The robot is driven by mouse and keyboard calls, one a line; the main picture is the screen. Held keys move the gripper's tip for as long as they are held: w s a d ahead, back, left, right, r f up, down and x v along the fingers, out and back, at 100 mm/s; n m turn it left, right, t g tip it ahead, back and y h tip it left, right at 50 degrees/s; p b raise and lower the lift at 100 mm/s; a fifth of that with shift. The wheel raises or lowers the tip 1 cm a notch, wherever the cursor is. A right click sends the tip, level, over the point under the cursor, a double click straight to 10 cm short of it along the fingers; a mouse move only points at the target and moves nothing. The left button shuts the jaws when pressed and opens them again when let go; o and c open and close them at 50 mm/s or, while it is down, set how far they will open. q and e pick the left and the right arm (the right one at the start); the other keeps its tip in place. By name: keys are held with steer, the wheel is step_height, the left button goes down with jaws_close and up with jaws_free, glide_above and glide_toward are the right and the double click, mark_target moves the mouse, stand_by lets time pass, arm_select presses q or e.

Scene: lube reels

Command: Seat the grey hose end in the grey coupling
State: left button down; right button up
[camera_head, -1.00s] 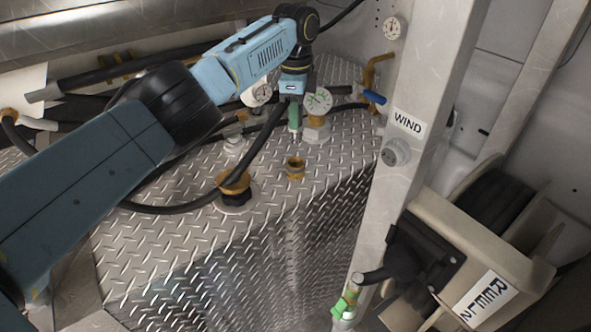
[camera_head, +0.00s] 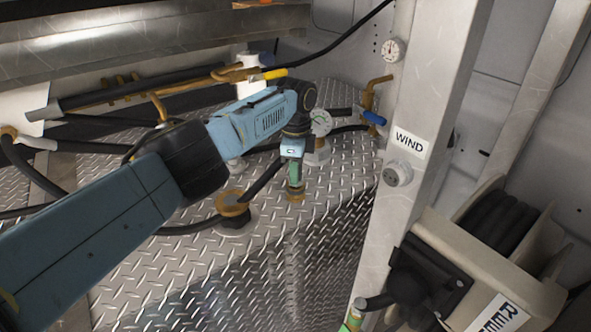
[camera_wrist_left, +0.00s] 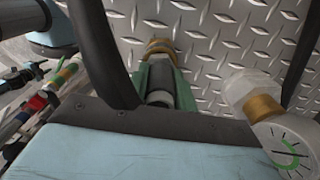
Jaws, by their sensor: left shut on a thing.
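My left gripper (camera_head: 296,172) is over the tank top, pointing down, directly above a brass-coloured coupling (camera_head: 296,196). In the left wrist view its two green fingers are shut around a dark grey cylindrical hose end (camera_wrist_left: 160,97). The brass coupling ring (camera_wrist_left: 160,47) shows just beyond the fingertips, in line with the hose end. The hose end and coupling look very close or touching; the fingers hide the joint, so I cannot tell whether it is seated. No grey marking on the coupling is clear.
A larger brass fitting (camera_head: 233,205) stands left of the coupling. A dial gauge (camera_head: 320,122) stands close behind my gripper. The WIND post (camera_head: 400,170) and reel (camera_head: 490,260) are at the right. Black hoses cross the tread-plate top (camera_head: 190,250), whose front is clear.

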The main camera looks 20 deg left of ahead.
arm_select(q)
steer(key=c, duration=1.6)
jaws_free()
steer(key=shift+f, duration=0.2)
steer(key=o, duration=0.5)
steer(key=shift+c, duration=0.2)
arm_select(e)
steer(key=shift+d+f, duration=0.1)
steer(key=shift+d, duration=0.05)
arm_select(q)
steer(key=shift+r, duration=0.1)
steer(key=shift+r, duration=0.15)
step_height(320, 180, up, 11)
steer(key=shift+r+p, duration=0.2)
steer(key=shift+p, duration=0.85)
steer(key=shift+r, duration=0.3)
arm_select(e)
steer(key=a+r, duration=0.2)
steer(key=shift+s+a, duration=0.2)
steer(key=shift+a, duration=0.2)
steer(key=shift+d, duration=0.1)
arm_select(q)
steer(key=shift+f, duration=0.1)
arm_select(e)
steer(key=shift+d, duration=0.1)
